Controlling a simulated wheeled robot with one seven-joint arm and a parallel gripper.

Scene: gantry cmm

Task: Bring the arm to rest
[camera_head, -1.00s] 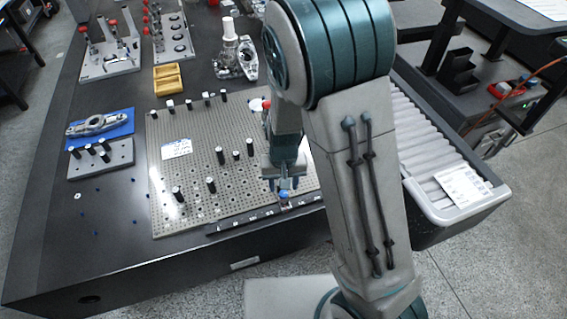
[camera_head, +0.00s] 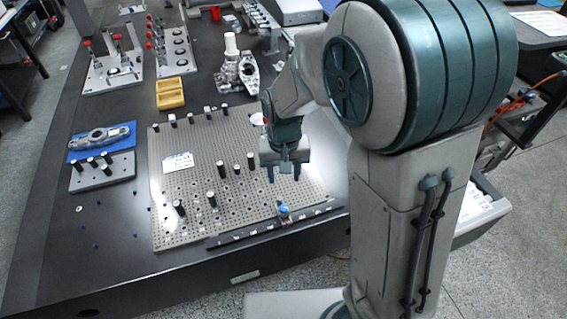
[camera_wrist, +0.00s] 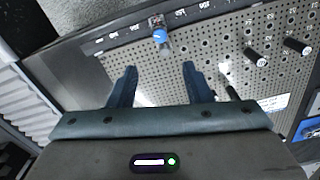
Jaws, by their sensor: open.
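My gripper (camera_head: 284,173) points down above the right part of the perforated plate (camera_head: 200,213) on the dark table. Its two fingers are apart with nothing between them. In the wrist view my gripper (camera_wrist: 158,84) shows the same empty gap. A blue-topped piece (camera_head: 284,209) sits on the dark marked rail (camera_head: 245,236) along the plate's front edge, apart from my fingers. It also shows in the wrist view (camera_wrist: 160,36), beyond the fingertips.
Several black pins (camera_head: 222,170) stand on the plate. A blue mat (camera_head: 115,131) with a metal part lies to the left. A yellow tray (camera_head: 170,93) and a metal casting (camera_head: 236,77) stand behind. A grey bin (camera_head: 482,216) is partly hidden behind my arm at right.

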